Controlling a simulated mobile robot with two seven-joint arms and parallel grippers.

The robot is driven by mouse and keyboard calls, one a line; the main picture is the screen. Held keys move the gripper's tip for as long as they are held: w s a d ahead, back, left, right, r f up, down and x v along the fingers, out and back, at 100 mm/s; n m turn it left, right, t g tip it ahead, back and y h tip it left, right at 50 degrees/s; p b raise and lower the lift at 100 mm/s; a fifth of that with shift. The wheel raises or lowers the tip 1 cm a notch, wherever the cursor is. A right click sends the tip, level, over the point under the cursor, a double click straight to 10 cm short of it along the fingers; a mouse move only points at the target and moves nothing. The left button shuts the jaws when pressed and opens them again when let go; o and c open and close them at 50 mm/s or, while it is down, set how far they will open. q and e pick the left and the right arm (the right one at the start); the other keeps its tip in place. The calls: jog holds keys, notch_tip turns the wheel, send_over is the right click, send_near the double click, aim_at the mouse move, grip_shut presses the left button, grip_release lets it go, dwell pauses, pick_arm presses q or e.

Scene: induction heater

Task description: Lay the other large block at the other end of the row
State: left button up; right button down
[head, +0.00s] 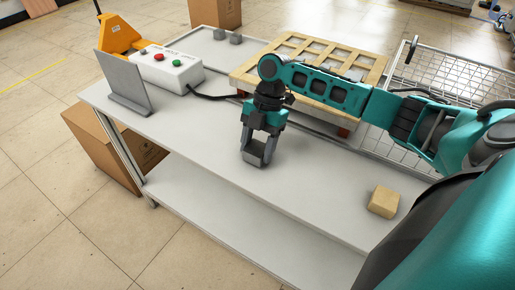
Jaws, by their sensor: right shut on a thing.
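My right gripper (254,155) points down above the middle of the grey table. It is shut on a grey block (253,159), which is mostly covered by the fingers. I cannot tell whether the block touches the tabletop. A tan block (383,202) lies alone at the near right of the table. My left gripper is not in view.
A wire cart (455,85) is behind the table.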

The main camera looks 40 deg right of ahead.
jog(key=shift+w+f, duration=0.1)
jog(key=shift+f, duration=0.15)
jog(key=shift+c, duration=1.6)
grip_release()
jog(key=shift+f, duration=0.1)
